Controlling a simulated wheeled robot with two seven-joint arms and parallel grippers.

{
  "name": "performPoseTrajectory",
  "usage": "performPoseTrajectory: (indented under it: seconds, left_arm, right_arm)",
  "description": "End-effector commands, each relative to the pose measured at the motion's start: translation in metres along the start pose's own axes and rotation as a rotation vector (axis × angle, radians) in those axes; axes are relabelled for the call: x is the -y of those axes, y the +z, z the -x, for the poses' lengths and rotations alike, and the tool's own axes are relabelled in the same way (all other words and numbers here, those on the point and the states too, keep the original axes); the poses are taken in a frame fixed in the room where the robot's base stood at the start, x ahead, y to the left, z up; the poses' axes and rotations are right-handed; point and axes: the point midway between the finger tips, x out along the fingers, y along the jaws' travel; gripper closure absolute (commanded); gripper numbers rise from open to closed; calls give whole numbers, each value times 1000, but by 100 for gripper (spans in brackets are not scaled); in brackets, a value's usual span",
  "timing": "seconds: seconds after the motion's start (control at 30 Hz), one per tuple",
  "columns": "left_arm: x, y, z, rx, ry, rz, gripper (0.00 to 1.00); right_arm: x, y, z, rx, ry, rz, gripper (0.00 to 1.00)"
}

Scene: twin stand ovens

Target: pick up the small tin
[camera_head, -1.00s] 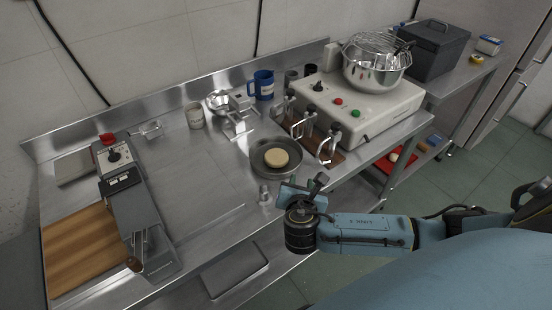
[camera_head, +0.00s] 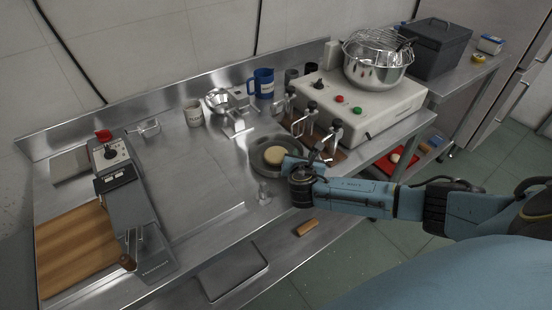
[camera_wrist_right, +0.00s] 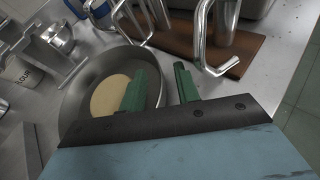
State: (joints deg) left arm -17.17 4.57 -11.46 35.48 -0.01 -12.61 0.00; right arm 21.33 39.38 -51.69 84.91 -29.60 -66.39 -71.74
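A round, shallow grey tin (camera_head: 256,163) stands on the steel counter with a pale flat disc (camera_head: 273,156) in it. Both also show in the right wrist view, the tin (camera_wrist_right: 72,97) and the disc (camera_wrist_right: 106,98). My right gripper (camera_head: 308,162) is at the tin's right side and hides part of its rim. In the right wrist view, its two green fingers (camera_wrist_right: 160,84) are apart, one over the inside of the tin near the disc, the other outside the rim. I cannot tell whether either touches the tin. My left gripper is not in view.
A blue mug (camera_head: 263,83) and a cup (camera_head: 194,115) are behind.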

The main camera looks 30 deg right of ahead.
Motion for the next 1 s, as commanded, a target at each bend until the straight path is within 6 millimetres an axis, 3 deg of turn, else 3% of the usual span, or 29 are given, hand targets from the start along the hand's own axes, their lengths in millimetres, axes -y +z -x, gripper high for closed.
performPoseTrajectory:
  seconds: [0.3, 0.57, 1.0]
  left_arm:
    - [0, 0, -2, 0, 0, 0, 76]
    - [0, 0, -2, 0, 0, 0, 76]
    - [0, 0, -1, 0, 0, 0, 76]
  right_arm:
    - [0, 0, -6, 0, 1, -1, 68]
    - [0, 0, -6, 0, 1, 0, 100]
    - [-2, 2, -4, 0, 2, -1, 100]
